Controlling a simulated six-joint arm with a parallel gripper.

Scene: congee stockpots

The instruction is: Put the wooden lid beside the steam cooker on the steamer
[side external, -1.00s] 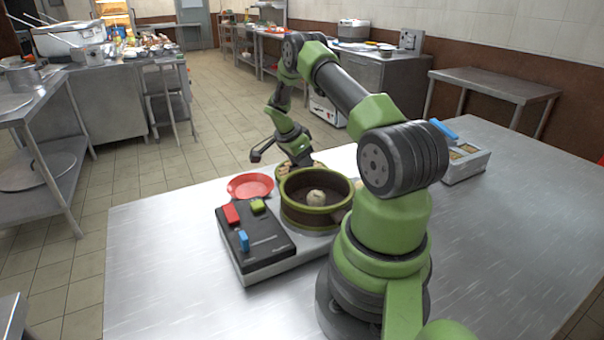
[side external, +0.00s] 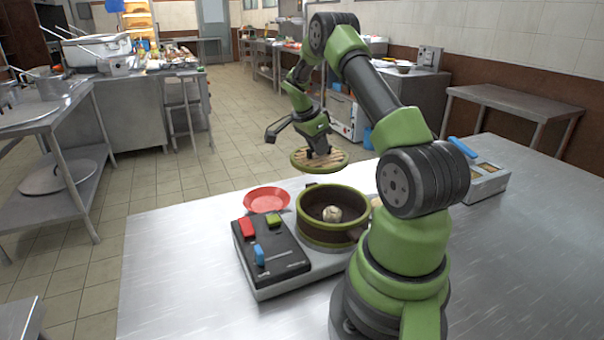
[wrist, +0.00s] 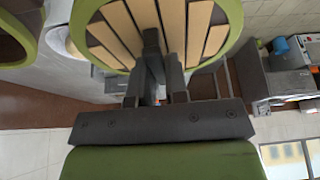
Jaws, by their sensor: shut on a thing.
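The wooden lid (side external: 319,160), round with light slats and a green rim, hangs in the air under my gripper (side external: 322,150). My gripper is shut on the lid's top handle. In the wrist view the lid (wrist: 120,38) fills the upper middle, with my gripper's fingers (wrist: 155,60) closed at its centre. The steamer (side external: 327,234), a dark round pot with a green rim, stands open on the cooker (side external: 272,250), with a pale bun (side external: 331,214) inside. The lid is above and behind the steamer, apart from it.
A red plate (side external: 266,199) lies left of the steamer. The cooker's panel has red, green and blue controls. A metal box with a blue handle (side external: 462,148) stands at the right of the steel table (side external: 520,260). The table's right front is clear.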

